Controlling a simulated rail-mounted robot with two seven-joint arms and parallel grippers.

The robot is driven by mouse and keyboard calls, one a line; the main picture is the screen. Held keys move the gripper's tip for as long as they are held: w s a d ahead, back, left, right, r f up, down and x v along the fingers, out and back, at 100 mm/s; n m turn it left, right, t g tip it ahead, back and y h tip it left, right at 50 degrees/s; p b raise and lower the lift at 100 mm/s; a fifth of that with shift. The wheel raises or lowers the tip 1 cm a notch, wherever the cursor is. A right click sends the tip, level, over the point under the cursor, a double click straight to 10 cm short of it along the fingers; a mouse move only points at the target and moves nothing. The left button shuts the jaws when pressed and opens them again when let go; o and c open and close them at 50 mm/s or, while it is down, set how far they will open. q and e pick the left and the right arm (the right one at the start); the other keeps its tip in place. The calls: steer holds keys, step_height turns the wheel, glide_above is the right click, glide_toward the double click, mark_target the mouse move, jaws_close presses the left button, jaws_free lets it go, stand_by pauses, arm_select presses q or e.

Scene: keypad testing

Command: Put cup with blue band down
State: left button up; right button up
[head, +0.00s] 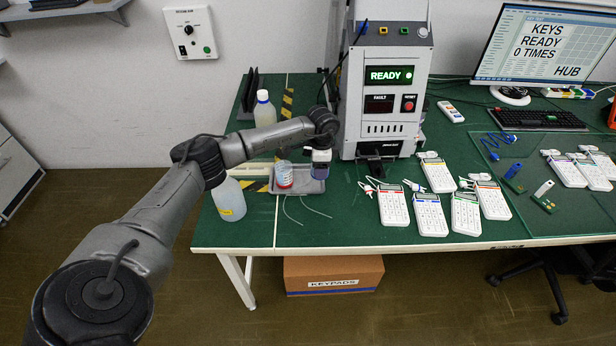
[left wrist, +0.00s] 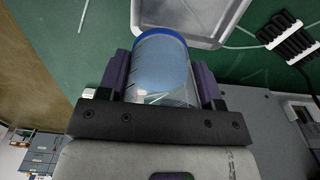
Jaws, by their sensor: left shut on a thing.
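My left gripper (head: 321,156) is shut on the cup with the blue band (head: 320,171). In the left wrist view the clear cup (left wrist: 162,72) sits between the two purple finger pads, its blue band at the far end. In the head view it shows at the right end of a grey tray (head: 298,191); I cannot tell whether it touches the tray. The tray's rim (left wrist: 212,42) also shows beyond the cup in the left wrist view. A cup with a red band (head: 285,176) stands at the tray's left part. My right gripper is out of view.
A large bottle (head: 229,200) stands left of the tray, and a smaller one (head: 265,110) behind it. The grey test machine (head: 387,90) stands behind right. Several keypads (head: 429,214) lie to the right. Thin wires (head: 305,211) lie in front of the tray.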

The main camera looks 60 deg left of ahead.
arm_select(q)
steer(key=b, duration=0.1)
glide_above(309, 181)
step_height(309, 181, down, 3)
steer(key=shift+d+r, duration=0.15)
steer(key=shift+f+b, duration=0.8)
steer(key=shift+f, duration=1.15)
steer(key=shift+f, duration=0.15)
steer(key=o, duration=0.9)
